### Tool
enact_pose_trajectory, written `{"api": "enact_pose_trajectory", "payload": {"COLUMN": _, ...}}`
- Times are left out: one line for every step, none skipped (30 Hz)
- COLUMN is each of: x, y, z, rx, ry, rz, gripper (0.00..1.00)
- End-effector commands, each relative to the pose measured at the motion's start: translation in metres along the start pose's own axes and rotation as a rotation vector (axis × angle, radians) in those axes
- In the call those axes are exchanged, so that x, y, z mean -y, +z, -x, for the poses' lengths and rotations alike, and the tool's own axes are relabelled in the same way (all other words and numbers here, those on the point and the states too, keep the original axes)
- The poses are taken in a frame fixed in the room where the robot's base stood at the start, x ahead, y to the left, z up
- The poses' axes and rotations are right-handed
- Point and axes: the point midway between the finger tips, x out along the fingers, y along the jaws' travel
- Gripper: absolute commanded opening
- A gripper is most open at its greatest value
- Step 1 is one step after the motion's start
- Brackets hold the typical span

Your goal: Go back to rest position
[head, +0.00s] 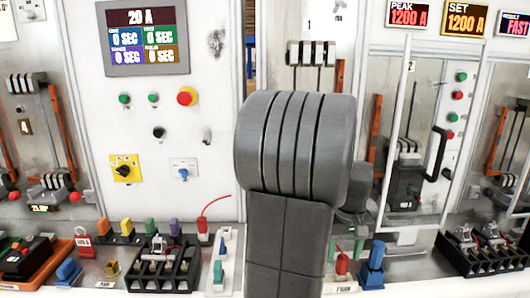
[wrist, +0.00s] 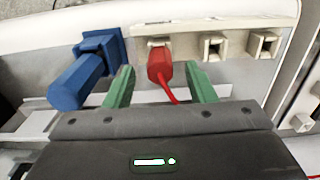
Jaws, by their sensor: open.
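My gripper (wrist: 160,69) shows in the wrist view with its two green fingers apart. A red plug (wrist: 159,62) with a red lead sits in a white socket strip (wrist: 222,22), in the gap between the fingers. I see space on both sides of the plug, and the fingers do not appear to touch it.
A blue connector (wrist: 85,75) stands just left of the left finger. Two empty sockets (wrist: 238,45) lie to the right. In the head view, panels with a display (head: 141,35), a black door handle (head: 436,153) and a cluttered bench ledge surround my arm.

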Motion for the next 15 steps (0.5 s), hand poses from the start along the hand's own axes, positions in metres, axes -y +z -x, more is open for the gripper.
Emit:
{"api": "enact_pose_trajectory", "payload": {"x": 0.0, "y": -0.001, "z": 0.01, "rx": -0.005, "ry": 0.002, "rz": 0.0, "gripper": 0.5}}
{"api": "enact_pose_trajectory", "payload": {"x": 0.0, "y": -0.001, "z": 0.015, "rx": -0.005, "ry": 0.002, "rz": 0.0, "gripper": 0.5}}
{"api": "enact_pose_trajectory", "payload": {"x": 0.0, "y": -0.001, "z": 0.023, "rx": -0.005, "ry": 0.002, "rz": 0.0, "gripper": 0.5}}
{"api": "enact_pose_trajectory", "payload": {"x": 0.0, "y": -0.001, "z": 0.029, "rx": -0.006, "ry": 0.002, "rz": 0.0, "gripper": 0.5}}
{"api": "enact_pose_trajectory", "payload": {"x": 0.0, "y": -0.001, "z": 0.034, "rx": -0.005, "ry": 0.002, "rz": 0.0, "gripper": 0.5}}
{"api": "enact_pose_trajectory", "payload": {"x": 0.0, "y": -0.001, "z": 0.043, "rx": -0.006, "ry": 0.002, "rz": 0.0, "gripper": 0.5}}
{"api": "enact_pose_trajectory", "payload": {"x": 0.0, "y": -0.001, "z": 0.049, "rx": -0.006, "ry": 0.002, "rz": 0.0, "gripper": 0.5}}
{"api": "enact_pose_trajectory", "payload": {"x": 0.0, "y": -0.001, "z": 0.055, "rx": -0.006, "ry": 0.002, "rz": 0.0, "gripper": 0.5}}
{"api": "enact_pose_trajectory", "payload": {"x": 0.0, "y": -0.001, "z": 0.063, "rx": -0.005, "ry": 0.002, "rz": 0.0, "gripper": 0.5}}
{"api": "enact_pose_trajectory", "payload": {"x": 0.0, "y": -0.001, "z": 0.069, "rx": -0.005, "ry": 0.002, "rz": 0.0, "gripper": 0.5}}
{"api": "enact_pose_trajectory", "payload": {"x": 0.0, "y": -0.001, "z": 0.075, "rx": -0.005, "ry": 0.002, "rz": 0.0, "gripper": 0.5}}
{"api": "enact_pose_trajectory", "payload": {"x": 0.0, "y": -0.001, "z": 0.083, "rx": -0.004, "ry": 0.002, "rz": 0.0, "gripper": 0.5}}
{"api": "enact_pose_trajectory", "payload": {"x": 0.0, "y": -0.001, "z": 0.089, "rx": -0.005, "ry": 0.002, "rz": 0.0, "gripper": 0.5}}
{"api": "enact_pose_trajectory", "payload": {"x": 0.0, "y": -0.001, "z": 0.095, "rx": -0.005, "ry": 0.002, "rz": 0.0, "gripper": 0.5}}
{"api": "enact_pose_trajectory", "payload": {"x": 0.0, "y": -0.001, "z": 0.103, "rx": -0.005, "ry": 0.002, "rz": 0.0, "gripper": 0.5}}
